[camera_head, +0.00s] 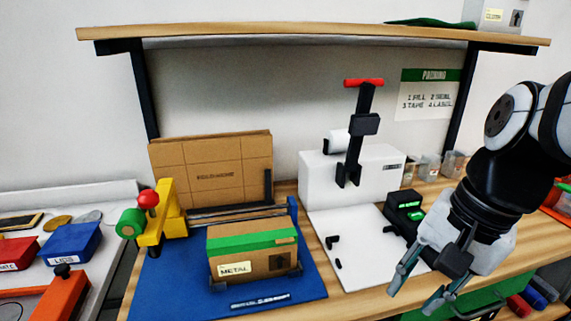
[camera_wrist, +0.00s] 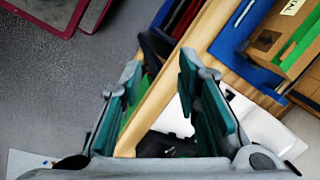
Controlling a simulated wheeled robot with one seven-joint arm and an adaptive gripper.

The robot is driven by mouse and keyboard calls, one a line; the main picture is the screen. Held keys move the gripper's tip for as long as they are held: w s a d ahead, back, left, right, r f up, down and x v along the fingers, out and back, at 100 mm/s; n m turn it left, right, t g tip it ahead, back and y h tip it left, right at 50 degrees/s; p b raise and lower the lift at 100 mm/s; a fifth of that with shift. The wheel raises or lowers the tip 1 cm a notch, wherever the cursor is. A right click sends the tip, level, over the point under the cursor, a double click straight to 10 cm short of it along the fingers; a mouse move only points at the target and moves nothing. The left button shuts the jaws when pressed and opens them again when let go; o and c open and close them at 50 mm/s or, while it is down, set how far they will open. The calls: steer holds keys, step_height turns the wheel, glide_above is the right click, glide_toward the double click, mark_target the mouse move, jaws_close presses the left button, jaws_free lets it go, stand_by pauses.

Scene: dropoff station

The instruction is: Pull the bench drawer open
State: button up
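The bench (camera_head: 365,298) has a light wooden top, and its front edge runs diagonally across the wrist view (camera_wrist: 172,85). A green panel (camera_head: 460,303), likely the drawer front, shows under the front edge at lower right of the head view. A green strip also shows beside the edge in the wrist view (camera_wrist: 137,103), partly hidden by a finger. My gripper (camera_head: 412,298) points down near the bench's front edge. Its two fingers stand apart in the wrist view (camera_wrist: 160,68), with nothing held.
A METAL-labelled carton (camera_head: 252,252) sits on a blue mat (camera_head: 180,290). A white press with a red handle (camera_head: 363,83) stands behind a white board (camera_head: 350,240). Red and blue bins (camera_head: 535,293) sit at lower right. Grey floor (camera_wrist: 60,80) is open before the bench.

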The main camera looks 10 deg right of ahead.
steer(key=w+d+f+m+y+b, duration=0.5)
steer(key=f+m, duration=0.3)
steer(key=m, duration=0.3)
steer(key=m+t+h+b, duration=0.6)
steer(key=m+t+b, duration=0.7)
steer(key=m, duration=1.9)
glide_toward(485, 309)
steer(key=shift+t, duration=0.5)
steer(key=b+x, duration=0.1)
steer(key=x, duration=0.2)
steer(key=f+b+x, duration=0.1)
steer(key=x, duration=0.2)
steer(key=b+x, duration=0.2)
steer(key=x, duration=0.2)
steer(key=shift+s+f, duration=0.15)
steer(key=shift+f, duration=0.05)
jaws_close()
